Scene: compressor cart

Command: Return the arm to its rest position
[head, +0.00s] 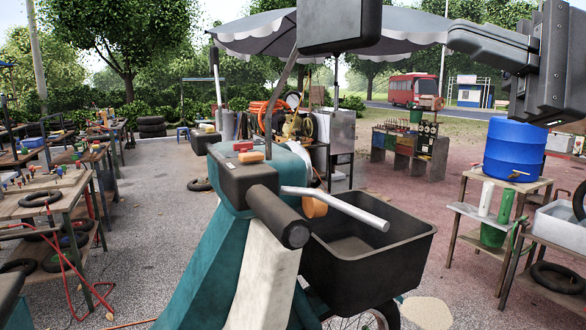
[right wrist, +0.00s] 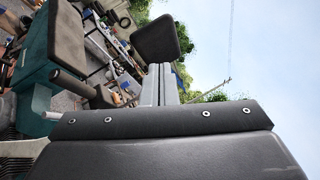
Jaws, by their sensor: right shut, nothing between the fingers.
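My right gripper (head: 492,46) is at the top right of the head view, dark and raised in the air, clear of everything around it. In the right wrist view its two grey fingers (right wrist: 160,84) are together, with nothing between them. My left gripper is in neither view.
A teal scooter (head: 191,270) stands close in front, with a dark handlebar grip (head: 280,217), a mirror (head: 339,24) and a black basket (head: 395,252). A blue barrel (head: 515,149) stands on a wooden table at right. Workbenches (head: 52,192) line the left; paving between is open.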

